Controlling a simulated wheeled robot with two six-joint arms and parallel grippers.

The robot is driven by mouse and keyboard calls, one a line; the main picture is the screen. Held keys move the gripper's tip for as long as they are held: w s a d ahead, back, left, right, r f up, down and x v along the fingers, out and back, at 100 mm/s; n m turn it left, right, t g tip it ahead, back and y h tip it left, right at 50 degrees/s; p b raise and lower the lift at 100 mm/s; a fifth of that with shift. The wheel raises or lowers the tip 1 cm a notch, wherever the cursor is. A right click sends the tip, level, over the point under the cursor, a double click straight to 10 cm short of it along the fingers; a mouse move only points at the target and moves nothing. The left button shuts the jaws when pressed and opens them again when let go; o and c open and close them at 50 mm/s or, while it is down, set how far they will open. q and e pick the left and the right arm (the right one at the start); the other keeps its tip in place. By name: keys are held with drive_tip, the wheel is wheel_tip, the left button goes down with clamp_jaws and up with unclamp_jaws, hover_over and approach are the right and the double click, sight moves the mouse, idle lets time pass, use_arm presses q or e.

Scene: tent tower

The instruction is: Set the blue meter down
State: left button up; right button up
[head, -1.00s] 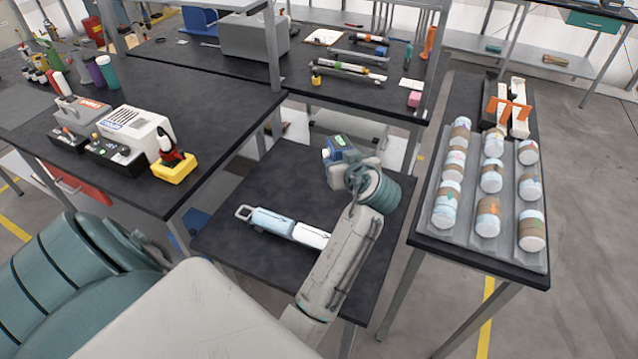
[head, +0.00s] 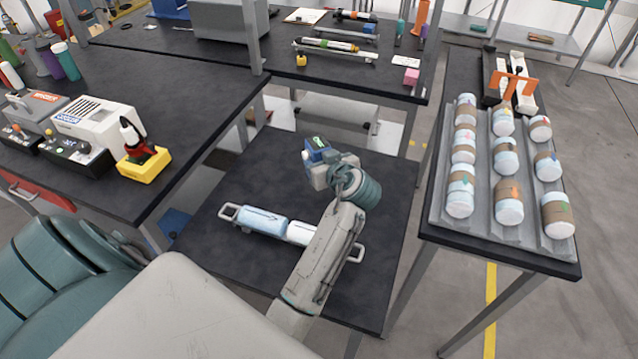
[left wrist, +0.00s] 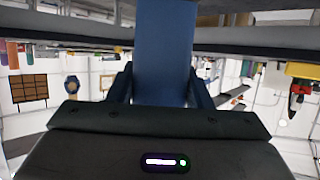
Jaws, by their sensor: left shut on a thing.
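The blue meter (head: 317,149), a small blue box with a green screen, is over the back part of the low black table (head: 225,185) in the head view. My left gripper (head: 325,170) is shut on it. I cannot tell whether its underside touches the tabletop. In the left wrist view the meter's blue body (left wrist: 163,50) stands between the two dark fingers (left wrist: 163,90). My right gripper is not in view.
A light-blue and white cylinder with end handles (head: 262,221) lies on the same table, partly behind my forearm. Free tabletop lies left and right of the meter. A rack of several jars (head: 470,225) stands on the right table. Instruments (head: 95,130) stand on the left bench.

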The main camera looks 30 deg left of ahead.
use_arm(q)
drive_tip(key=shift+s+f, duration=0.1)
drive_tip(key=shift+f, duration=0.95)
wheel_tip(320, 180, down, 3)
drive_tip(key=shift+f+p, duration=0.1)
drive_tip(key=shift+p, duration=0.4)
drive_tip(key=shift+f, duration=0.5)
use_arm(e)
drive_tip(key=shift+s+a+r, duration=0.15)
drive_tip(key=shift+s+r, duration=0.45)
use_arm(q)
drive_tip(key=o, duration=0.7)
drive_tip(key=shift+f, duration=0.1)
drive_tip(key=o, duration=0.5)
drive_tip(key=shift+c, duration=0.2)
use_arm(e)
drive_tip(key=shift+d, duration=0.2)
